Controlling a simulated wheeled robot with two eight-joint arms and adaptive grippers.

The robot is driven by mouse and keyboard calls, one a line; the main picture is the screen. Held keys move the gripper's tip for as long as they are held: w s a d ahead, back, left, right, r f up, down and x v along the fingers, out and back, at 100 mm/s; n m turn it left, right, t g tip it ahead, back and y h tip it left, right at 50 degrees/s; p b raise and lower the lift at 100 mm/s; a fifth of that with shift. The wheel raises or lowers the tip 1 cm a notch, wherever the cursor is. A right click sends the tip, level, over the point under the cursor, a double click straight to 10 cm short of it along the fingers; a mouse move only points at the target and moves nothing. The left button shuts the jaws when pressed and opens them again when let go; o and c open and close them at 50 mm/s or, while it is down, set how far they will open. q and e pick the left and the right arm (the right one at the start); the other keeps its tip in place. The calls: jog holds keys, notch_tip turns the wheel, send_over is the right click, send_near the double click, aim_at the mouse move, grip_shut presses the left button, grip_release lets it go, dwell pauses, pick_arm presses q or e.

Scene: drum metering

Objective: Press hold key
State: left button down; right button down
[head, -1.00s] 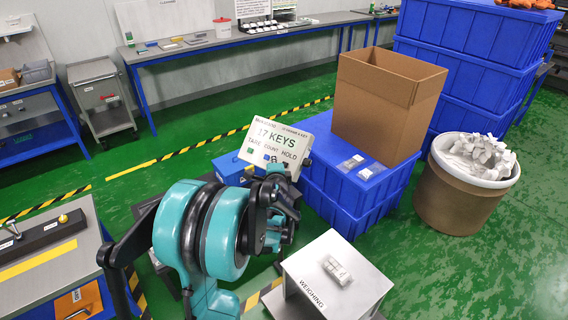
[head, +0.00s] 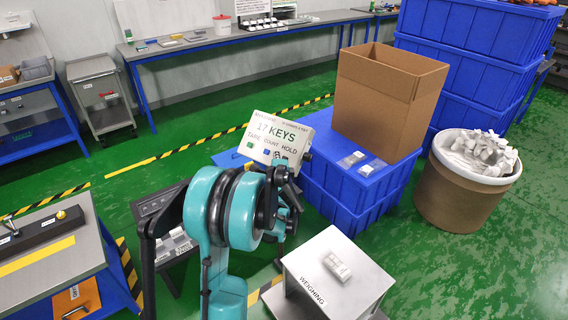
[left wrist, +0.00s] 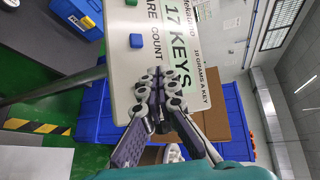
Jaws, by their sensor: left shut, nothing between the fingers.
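The white indicator panel (head: 277,135) reads 17 KEYS and has TARE, COUNT and HOLD labels. In the left wrist view the panel (left wrist: 190,75) fills the upper middle. A green key (left wrist: 131,2) and a blue key (left wrist: 137,40) show there. My left gripper (head: 281,163) is in front of the panel's lower right part, below the HOLD label. In the left wrist view the shut, empty fingers (left wrist: 158,85) cover the place of the hold key. I cannot tell whether the tips touch it. My right gripper is out of view.
The weighing platform (head: 362,258) stands at lower right with a small pale packet (head: 337,268) on top. A cardboard box (head: 375,110) sits on blue crates (head: 355,200) right of the panel. A brown drum (head: 450,195) with white pieces stands farther right.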

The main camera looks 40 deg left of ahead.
pick_arm(q)
jog(key=shift+w+a+f+b, duration=0.1)
jog(key=shift+w+f+b, duration=0.75)
jog(key=shift+w+f, duration=0.5)
jog(key=shift+f, duration=0.1)
dwell(0.5)
jog(key=shift+w+f+b, duration=0.2)
jog(key=shift+w+b, duration=0.05)
jog(key=shift+b, duration=0.05)
jog(key=shift+w+f, duration=0.25)
dwell(0.7)
jog(key=shift+r, duration=0.15)
jog(key=shift+s+r, duration=0.45)
jog(key=shift+s, duration=0.1)
jog(key=s+r+p, duration=0.2)
jog(key=s+r, duration=0.1)
jog(key=shift+s+r+p, duration=0.25)
jog(key=shift+p, duration=0.05)
dwell(0.4)
